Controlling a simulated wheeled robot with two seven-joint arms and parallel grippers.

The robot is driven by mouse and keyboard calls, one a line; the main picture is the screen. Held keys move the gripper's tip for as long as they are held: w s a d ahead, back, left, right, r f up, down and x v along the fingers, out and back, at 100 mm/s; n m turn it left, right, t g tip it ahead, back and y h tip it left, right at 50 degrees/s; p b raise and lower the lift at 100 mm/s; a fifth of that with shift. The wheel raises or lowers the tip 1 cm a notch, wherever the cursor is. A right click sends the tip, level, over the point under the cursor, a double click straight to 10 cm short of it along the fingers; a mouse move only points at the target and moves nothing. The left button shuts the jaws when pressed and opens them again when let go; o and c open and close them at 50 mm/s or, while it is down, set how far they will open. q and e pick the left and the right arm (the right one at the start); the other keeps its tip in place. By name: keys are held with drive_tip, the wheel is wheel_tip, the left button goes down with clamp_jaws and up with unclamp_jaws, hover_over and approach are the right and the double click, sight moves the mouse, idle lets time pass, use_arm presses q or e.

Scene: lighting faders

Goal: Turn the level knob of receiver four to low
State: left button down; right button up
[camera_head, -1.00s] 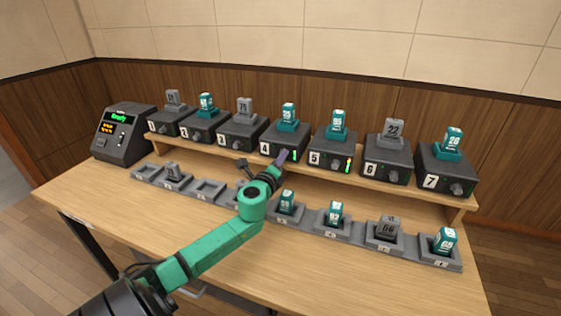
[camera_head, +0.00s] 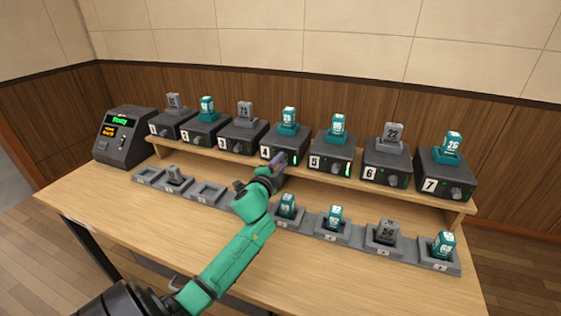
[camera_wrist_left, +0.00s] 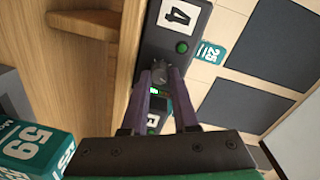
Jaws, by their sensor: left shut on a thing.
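Receiver four (camera_head: 284,137) is a dark box with a white "4" label on the raised shelf, with a teal pack (camera_head: 288,118) on top. In the left wrist view its front (camera_wrist_left: 172,35) shows a round green light and a grey level knob (camera_wrist_left: 160,71). My left gripper (camera_head: 279,160) is at that front. In the left wrist view its purple fingers (camera_wrist_left: 162,88) are shut on the knob, one on each side. A small green level bar shows between the fingers. The knob's pointer is too small to read. My right gripper is not in view.
Receivers five (camera_head: 333,152) and three (camera_head: 241,135) stand on either side of receiver four. A row of grey cradles, some holding packs, such as a teal pack (camera_head: 287,205), lies below. A console (camera_head: 123,134) stands at the left. The front of the table (camera_head: 330,275) is clear.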

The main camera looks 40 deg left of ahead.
use_arm(q)
drive_tip(key=shift+a+n+t+y+p, duration=0.2)
drive_tip(key=shift+n+p, duration=2.2)
drive_tip(key=shift+n, duration=5.6)
drive_tip(key=shift+d+n+t+y+p, duration=0.2)
drive_tip(key=shift+n+p, duration=2.15)
drive_tip(key=shift+n, duration=5.65)
drive_tip(key=shift+a, duration=0.15)
drive_tip(key=c, duration=0.7)
unclamp_jaws()
drive_tip(key=shift+f, duration=0.1)
